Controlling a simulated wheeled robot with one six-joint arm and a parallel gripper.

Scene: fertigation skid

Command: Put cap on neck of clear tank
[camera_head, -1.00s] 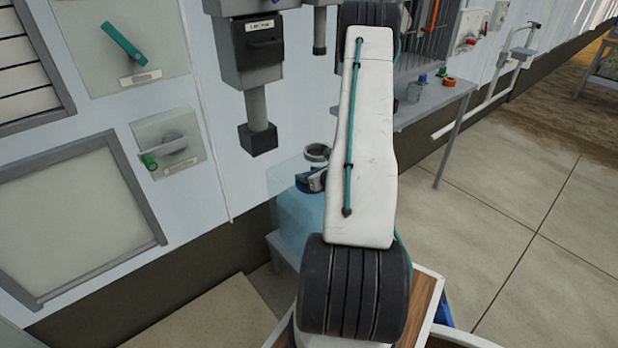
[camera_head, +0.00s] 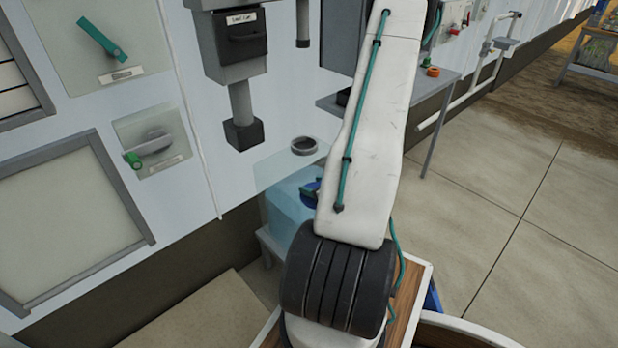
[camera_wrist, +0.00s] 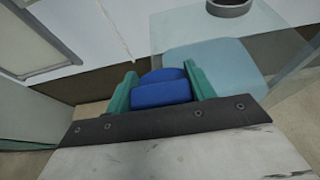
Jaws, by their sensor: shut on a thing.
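The clear tank (camera_head: 275,178) stands by the wall, left of my arm in the head view, with pale blue liquid in its lower part. Its dark ring-shaped neck (camera_head: 303,146) is on top and open. The tank also shows in the wrist view (camera_wrist: 270,42), with the neck (camera_wrist: 229,7) cut by the top edge. My gripper (camera_wrist: 161,74) has green fingers shut on a blue cap (camera_wrist: 162,92). The cap is apart from the neck, below and left of it in the wrist view. In the head view my arm partly hides the cap (camera_head: 312,188).
A grey box with a downward pipe (camera_head: 242,120) hangs on the wall left of the tank neck. A grey table (camera_head: 432,98) with an orange ring stands behind my arm. Wall panels fill the left. The floor at right is clear.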

